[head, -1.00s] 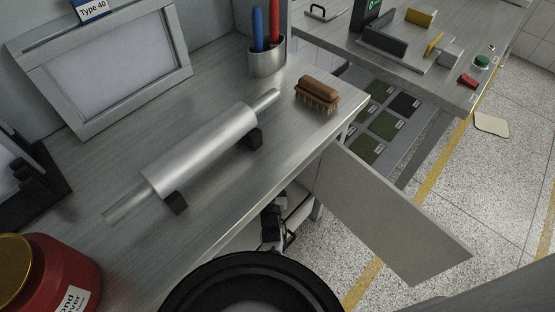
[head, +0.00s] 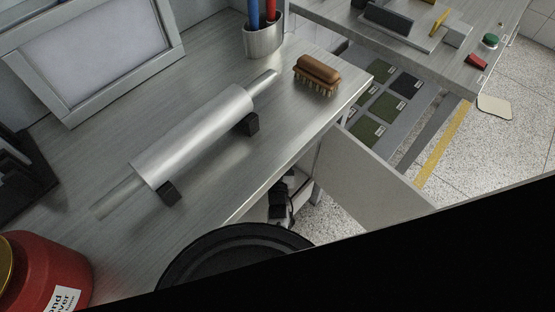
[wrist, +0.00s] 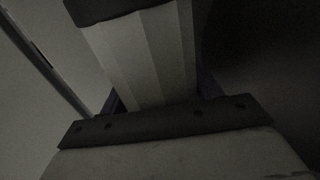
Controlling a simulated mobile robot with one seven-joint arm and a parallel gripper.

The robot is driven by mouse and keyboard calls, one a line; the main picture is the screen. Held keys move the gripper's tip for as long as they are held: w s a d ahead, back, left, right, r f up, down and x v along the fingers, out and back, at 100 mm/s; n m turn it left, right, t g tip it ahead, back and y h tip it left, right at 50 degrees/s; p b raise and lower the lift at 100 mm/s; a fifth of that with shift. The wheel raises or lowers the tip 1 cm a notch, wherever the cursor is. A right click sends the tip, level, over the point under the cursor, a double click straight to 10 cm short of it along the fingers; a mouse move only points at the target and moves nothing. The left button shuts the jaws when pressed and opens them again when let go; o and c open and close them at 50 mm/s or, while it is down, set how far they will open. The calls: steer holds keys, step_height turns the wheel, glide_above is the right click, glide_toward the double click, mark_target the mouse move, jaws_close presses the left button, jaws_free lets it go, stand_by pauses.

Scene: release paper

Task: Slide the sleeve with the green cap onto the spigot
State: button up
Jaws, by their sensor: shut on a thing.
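My gripper (wrist: 150,62) shows only in the wrist view, which is very dark. It is shut on a pale, flat-faced thing (wrist: 148,60) between dark edges. I cannot tell whether this is the sleeve, and no green cap shows on it. I see no spigot in either view. In the head view, a large black shape covers the lower right and hides what lies behind it.
A metal roller (head: 195,135) rests on black blocks on the bench (head: 215,188). A brush (head: 317,75), a pen cup (head: 263,40) and a red jar (head: 45,268) stand around it. A grey door panel (head: 365,180) sticks out. A black round bin (head: 225,255) stands in front.

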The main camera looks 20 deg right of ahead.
steer(key=shift+f+b, duration=2.05)
steer(key=shift+f, duration=0.35)
steer(key=shift+b, duration=0.35)
